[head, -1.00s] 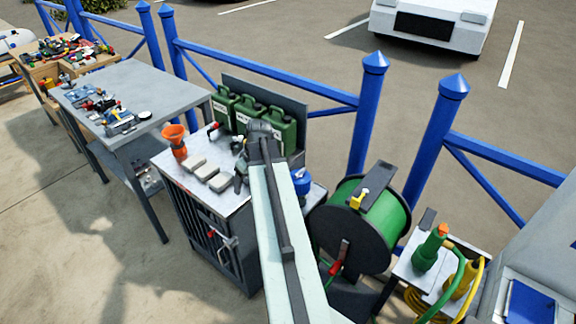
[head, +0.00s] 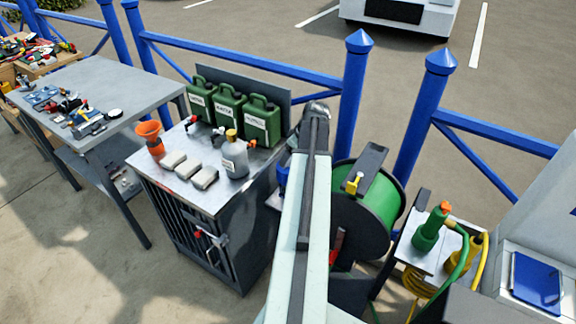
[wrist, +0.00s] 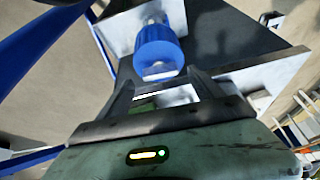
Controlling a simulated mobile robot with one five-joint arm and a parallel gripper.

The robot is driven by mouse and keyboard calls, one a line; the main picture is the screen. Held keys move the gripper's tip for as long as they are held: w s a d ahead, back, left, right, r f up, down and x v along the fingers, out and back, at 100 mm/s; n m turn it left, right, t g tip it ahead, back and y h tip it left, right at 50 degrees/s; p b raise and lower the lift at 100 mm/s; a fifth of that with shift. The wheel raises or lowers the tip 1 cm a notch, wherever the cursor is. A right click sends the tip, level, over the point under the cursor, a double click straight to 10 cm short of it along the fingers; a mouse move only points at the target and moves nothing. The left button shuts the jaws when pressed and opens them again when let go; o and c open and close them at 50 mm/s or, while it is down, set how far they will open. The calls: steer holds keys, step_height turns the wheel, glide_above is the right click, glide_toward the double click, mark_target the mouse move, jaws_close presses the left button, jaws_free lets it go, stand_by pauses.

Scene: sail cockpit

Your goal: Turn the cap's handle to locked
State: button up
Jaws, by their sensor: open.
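A blue ribbed cap (wrist: 157,48) with a pale flat piece on its near face shows in the wrist view, in front of a light grey plate. My gripper (wrist: 157,76) is open and empty, with one finger on each side of the cap's near end. I cannot tell whether the fingers touch it. In the head view only a sliver of the blue cap (head: 283,178) shows left of my arm, beside the cabinet. My gripper is hidden there behind my arm. I cannot make out the handle's position or any lock mark.
A green hose reel (head: 385,205) stands close on the right of my arm. Blue railings (head: 250,62) run behind.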

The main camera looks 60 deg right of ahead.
steer(key=b+x, duration=0.1)
steer(key=x, duration=0.2)
steer(key=shift+b, duration=0.3)
steer(key=c, duration=1.4)
